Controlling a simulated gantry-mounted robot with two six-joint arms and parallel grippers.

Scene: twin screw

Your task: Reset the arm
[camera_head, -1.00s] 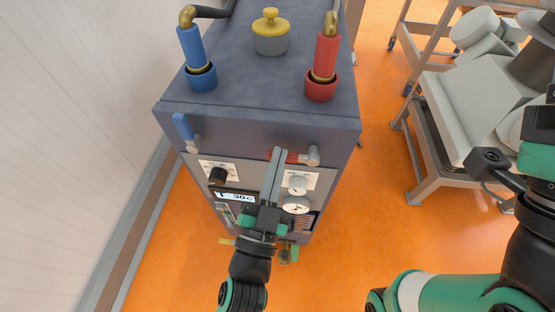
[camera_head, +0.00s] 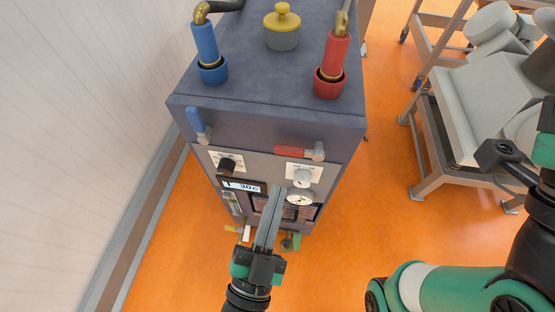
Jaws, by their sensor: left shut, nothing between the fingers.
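My left gripper (camera_head: 275,190) is in front of the machine's control panel in the head view, its two long grey fingers together and empty. Its fingertips overlap the panel in the picture, below the red handle (camera_head: 299,151). The blue handle (camera_head: 199,125) on the left points up and the red handle lies sideways. My right arm comes in at the right edge; its dark end piece (camera_head: 505,160) shows, but I cannot make out fingers.
The dark machine (camera_head: 262,96) carries a blue fitting (camera_head: 206,45), a red fitting (camera_head: 333,60) and a yellow-topped cap (camera_head: 282,26). The panel has a dial, a lit display (camera_head: 243,187) and a gauge (camera_head: 299,197). A white wall is left. A loaded metal cart (camera_head: 425,180) stands right. Orange floor lies between.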

